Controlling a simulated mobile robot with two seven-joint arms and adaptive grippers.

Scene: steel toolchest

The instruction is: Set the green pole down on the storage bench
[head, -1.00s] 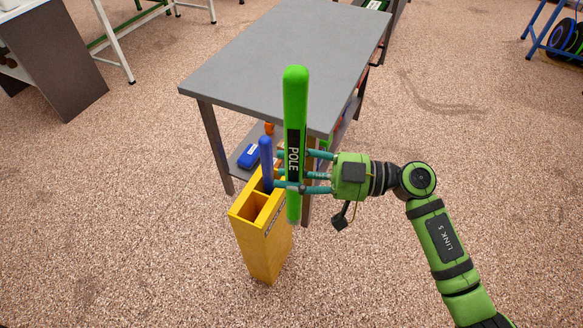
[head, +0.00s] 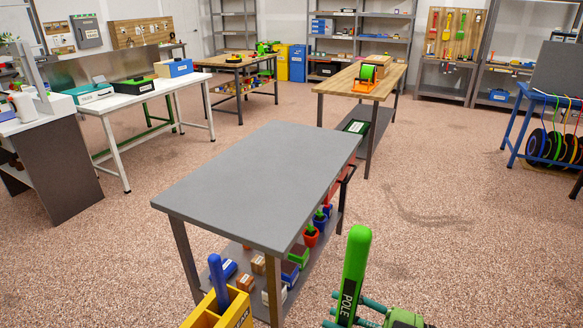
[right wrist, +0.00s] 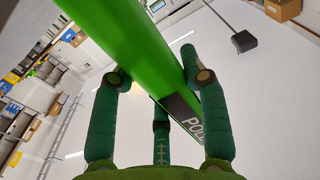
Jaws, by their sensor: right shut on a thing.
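The green pole (head: 355,262) stands nearly upright at the bottom right of the head view, its rounded top up and its lower end out of frame. My right gripper (head: 340,312) is shut on it at the dark POLE label. In the right wrist view the pole (right wrist: 140,42) runs slantwise between the fingers of the right gripper (right wrist: 160,82). A grey-topped table (head: 262,178) with a lower shelf lies ahead; the pole is to the right of its near end. I cannot read a label that names the storage bench. My left gripper is out of view.
A yellow holder (head: 207,316) with a blue pole (head: 219,280) stands at the table's near end. The grey top is bare; its shelf holds small boxes and pots. A wooden-topped table (head: 340,78) stands beyond, with a green reel (head: 367,74). Floor to the right is open.

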